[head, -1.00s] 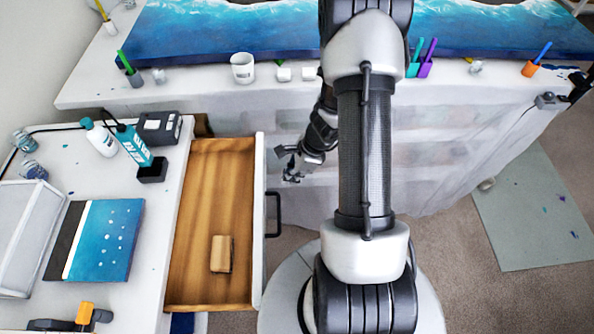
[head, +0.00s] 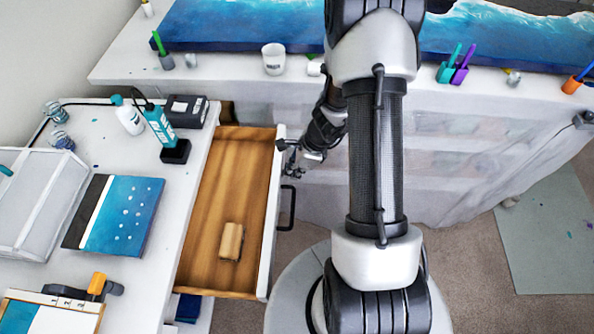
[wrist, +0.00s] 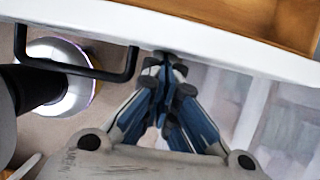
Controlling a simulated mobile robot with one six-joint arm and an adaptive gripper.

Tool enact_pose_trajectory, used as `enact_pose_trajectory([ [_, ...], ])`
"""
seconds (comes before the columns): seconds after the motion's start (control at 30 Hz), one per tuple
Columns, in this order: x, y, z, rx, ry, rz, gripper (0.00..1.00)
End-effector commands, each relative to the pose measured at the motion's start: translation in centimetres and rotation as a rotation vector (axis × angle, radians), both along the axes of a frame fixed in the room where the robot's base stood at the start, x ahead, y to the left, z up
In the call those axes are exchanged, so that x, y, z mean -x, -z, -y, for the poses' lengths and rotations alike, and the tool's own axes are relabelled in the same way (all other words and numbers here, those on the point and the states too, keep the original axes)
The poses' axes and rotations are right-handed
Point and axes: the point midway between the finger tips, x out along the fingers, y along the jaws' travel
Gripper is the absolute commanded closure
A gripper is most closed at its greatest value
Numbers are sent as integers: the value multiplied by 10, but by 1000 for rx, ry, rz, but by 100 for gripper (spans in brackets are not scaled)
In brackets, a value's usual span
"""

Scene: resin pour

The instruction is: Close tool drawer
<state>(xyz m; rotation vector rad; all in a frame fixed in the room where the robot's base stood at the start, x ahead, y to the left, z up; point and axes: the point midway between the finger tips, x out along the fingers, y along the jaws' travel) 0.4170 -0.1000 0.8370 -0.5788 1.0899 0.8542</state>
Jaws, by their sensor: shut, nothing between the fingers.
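The tool drawer (head: 204,235) is pulled out from the white bench, its wooden inside in view with a small wooden block (head: 231,241) in it. Its white front panel faces right and carries a black bar handle (head: 289,208). My gripper (head: 290,158) is at the outer side of the front panel, near its far end and beyond the handle. In the wrist view my gripper (wrist: 166,62) is shut and empty, its fingertips at the white drawer front (wrist: 190,35). I cannot tell whether they touch it. The handle (wrist: 85,70) lies to their left.
The white bench (head: 85,255) left of the drawer holds a blue panel (head: 125,215), bottles and a clear box. A long table (head: 225,65) with a blue resin piece stands behind. Open carpet (head: 465,240) lies to the right.

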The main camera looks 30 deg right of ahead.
Motion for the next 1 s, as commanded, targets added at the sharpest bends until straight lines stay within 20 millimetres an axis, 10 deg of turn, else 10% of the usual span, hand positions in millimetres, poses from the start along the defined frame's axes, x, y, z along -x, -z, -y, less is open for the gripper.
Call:
enact_pose_trajectory([
  [1.0, -119, -2, -177, -1, -2, 0, 100],
])
